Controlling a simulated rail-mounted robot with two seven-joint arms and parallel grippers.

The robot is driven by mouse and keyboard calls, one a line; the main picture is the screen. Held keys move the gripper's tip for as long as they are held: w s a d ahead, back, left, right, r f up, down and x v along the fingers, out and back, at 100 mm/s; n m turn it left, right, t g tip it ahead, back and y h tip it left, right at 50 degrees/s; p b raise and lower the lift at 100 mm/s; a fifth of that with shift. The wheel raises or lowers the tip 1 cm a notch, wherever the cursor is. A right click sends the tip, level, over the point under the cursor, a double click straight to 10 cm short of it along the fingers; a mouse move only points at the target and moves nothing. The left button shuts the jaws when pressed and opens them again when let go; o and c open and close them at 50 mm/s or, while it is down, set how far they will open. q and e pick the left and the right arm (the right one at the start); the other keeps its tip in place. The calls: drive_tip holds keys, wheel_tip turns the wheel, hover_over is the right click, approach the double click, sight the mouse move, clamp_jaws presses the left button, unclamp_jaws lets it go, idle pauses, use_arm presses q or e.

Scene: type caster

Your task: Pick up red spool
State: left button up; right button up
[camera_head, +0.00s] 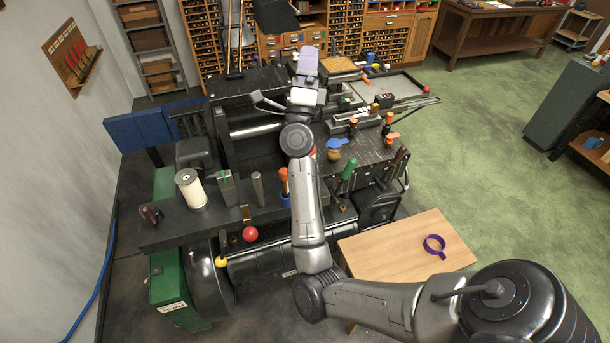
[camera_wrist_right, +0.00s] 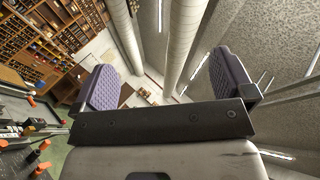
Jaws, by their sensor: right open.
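I cannot make out a red spool for certain. Small coloured pieces, one of them red (camera_head: 365,81), lie at the back of the machine. Another small red piece (camera_head: 426,90) sits at the right end of the grey tray. My right gripper (camera_head: 306,60) is raised over the back of the machine, left of these pieces. In the right wrist view, its two purple pads (camera_wrist_right: 168,82) are wide apart with nothing between them; that view looks toward shelves, columns and ceiling. My left gripper is not in view.
The dark casting machine fills the middle, with a red ball knob (camera_head: 250,234), a white spool-like cylinder (camera_head: 190,189) and several upright coloured handles. A wooden table (camera_head: 385,255) holds a purple ring (camera_head: 434,246). Green floor (camera_head: 465,150) is open at right.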

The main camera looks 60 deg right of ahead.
drive_tip(key=s+d+f+m+g+y+b, duration=0.5)
drive_tip(key=d+f+m+g+y, duration=0.35)
drive_tip(key=m+g, duration=0.75)
drive_tip(key=w+a+f+m+t+y+b, duration=0.3)
drive_tip(key=w+a+f+t+y+b, duration=0.25)
drive_tip(key=w+f+y, duration=0.5)
drive_tip(key=shift+t+y, duration=0.45)
drive_tip(key=shift+y, duration=0.25)
drive_tip(key=x, duration=0.3)
drive_tip(key=s+p+x, duration=0.1)
drive_tip(key=x, duration=0.3)
drive_tip(key=shift+s+f, duration=0.2)
drive_tip(key=shift+f, duration=0.1)
drive_tip(key=shift+w+p+x, duration=0.1)
drive_tip(key=shift+p+x, duration=0.15)
drive_tip(key=shift+x, duration=1.3)
drive_tip(key=shift+w+p+x, duration=0.15)
drive_tip(key=shift+p+x, duration=0.1)
drive_tip(key=shift+x, duration=1.3)
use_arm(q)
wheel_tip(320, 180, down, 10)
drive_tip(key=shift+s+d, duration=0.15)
use_arm(e)
drive_tip(key=shift+d+r, duration=0.1)
drive_tip(key=shift+d, duration=0.05)
drive_tip(key=shift+c, duration=0.2)
